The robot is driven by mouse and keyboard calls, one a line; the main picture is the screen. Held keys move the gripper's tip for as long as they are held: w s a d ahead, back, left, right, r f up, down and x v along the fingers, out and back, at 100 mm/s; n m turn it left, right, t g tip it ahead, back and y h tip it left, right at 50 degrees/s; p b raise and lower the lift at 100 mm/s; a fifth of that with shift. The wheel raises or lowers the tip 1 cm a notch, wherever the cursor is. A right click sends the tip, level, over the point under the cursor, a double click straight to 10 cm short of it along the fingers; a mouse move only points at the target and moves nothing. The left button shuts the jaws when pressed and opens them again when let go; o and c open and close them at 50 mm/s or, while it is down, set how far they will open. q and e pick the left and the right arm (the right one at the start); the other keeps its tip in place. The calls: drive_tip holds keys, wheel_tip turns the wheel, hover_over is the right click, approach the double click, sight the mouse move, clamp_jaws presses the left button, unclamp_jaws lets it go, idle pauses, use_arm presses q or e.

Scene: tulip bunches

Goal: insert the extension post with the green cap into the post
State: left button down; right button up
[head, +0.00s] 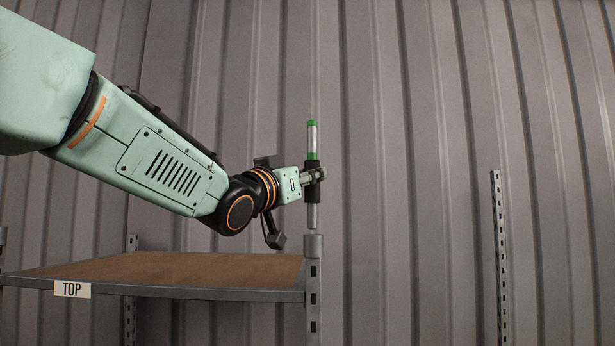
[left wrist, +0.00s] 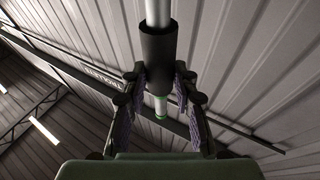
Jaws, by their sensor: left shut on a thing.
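The extension post (head: 312,139) is a slim metal tube with a green cap (head: 312,123) at its top, a green band lower down and a black sleeve (head: 313,190) around its middle. My left gripper (head: 314,176) is shut on it near the sleeve and holds it upright. Its bare lower end hangs just above the post (head: 313,270), the grey slotted upright at the shelf's front right corner. They look nearly in line, with a small gap. In the left wrist view, the extension post's sleeve (left wrist: 158,55) runs between the fingers (left wrist: 159,85). My right gripper is out of view.
The shelf board (head: 170,268) is brown and bare, with a "TOP" label (head: 72,289) on its front edge. Another slotted upright (head: 501,245) stands at the right. A corrugated metal wall (head: 420,120) is behind. The space around the held tube looks free.

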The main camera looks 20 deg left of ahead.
sight(309, 198)
use_arm(q)
drive_tip(key=shift+s+d, duration=0.1)
drive_tip(key=shift+s, duration=0.05)
drive_tip(key=shift+f, duration=0.1)
drive_tip(key=shift+f+b, duration=0.45)
drive_tip(key=shift+b, duration=0.05)
drive_tip(key=shift+f, duration=0.2)
drive_tip(key=shift+f+b, duration=1.45)
drive_tip(key=shift+f, duration=0.1)
drive_tip(key=c, duration=1)
unclamp_jaws()
drive_tip(key=shift+o, duration=0.2)
drive_tip(key=shift+r, duration=0.1)
